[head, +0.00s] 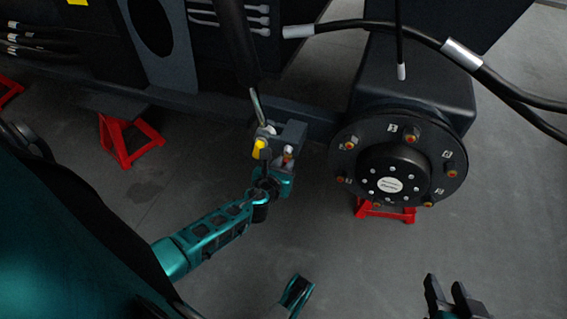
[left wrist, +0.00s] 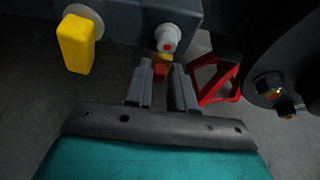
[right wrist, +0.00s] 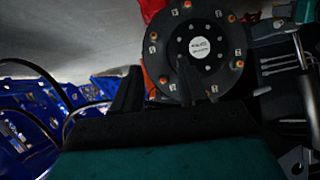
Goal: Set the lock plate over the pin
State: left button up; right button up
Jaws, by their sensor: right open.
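A dark bracket block (head: 290,132) hangs at the end of the cylinder rod. A yellow tab (head: 259,148) sticks out of its left side; it also shows in the left wrist view (left wrist: 77,43). A pale round pin end (left wrist: 168,38) with a red centre stands out from the block. My left gripper (head: 286,168) is just below this pin. Its fingers (left wrist: 161,78) are close together around a small red and yellow piece (left wrist: 160,68), which looks like the lock plate, mostly hidden. The piece sits below the pin, apart from it. My right gripper (head: 452,292) is open and empty.
A round black hub (head: 388,210) with orange-tipped bolts stands right of the block. Red stands (head: 128,140) are on the grey floor. Black hoses (head: 430,38) cross the upper right. The floor between my two grippers is clear.

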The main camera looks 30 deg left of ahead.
pick_arm(q)
grip_shut()
pick_arm(e)
jog(key=shift+s+f, duration=0.1)
jog(key=shift+s, duration=0.1)
pick_arm(q)
jog(key=shift+s+a+r+m+t+y+p, duration=0.1)
jog(key=shift+a+r+m+t+y+p, duration=0.3)
jog(key=shift+m+y, duration=1.35)
jog(key=shift+s+a+r+m+t+y+p, duration=0.15)
jog(key=shift+a+r+m+y+p, duration=0.55)
jog(key=shift+m, duration=2)
jog(key=shift+s+a+r+m+t+y+p, duration=0.1)
jog(key=shift+a+r+m+t+y+p, duration=0.15)
jog(key=shift+m+y+p, duration=1.05)
pick_arm(e)
jog(key=shift+s+d+r+h+b, duration=0.15)
jog(key=shift+d+r+h+b, duration=0.15)
jog(key=shift+d+r+b, duration=0.4)
pick_arm(q)
jog(key=shift+m, duration=1.05)
pick_arm(e)
jog(key=shift+a+r, duration=0.15)
pick_arm(q)
jog(key=o, duration=0.5)
grip_release()
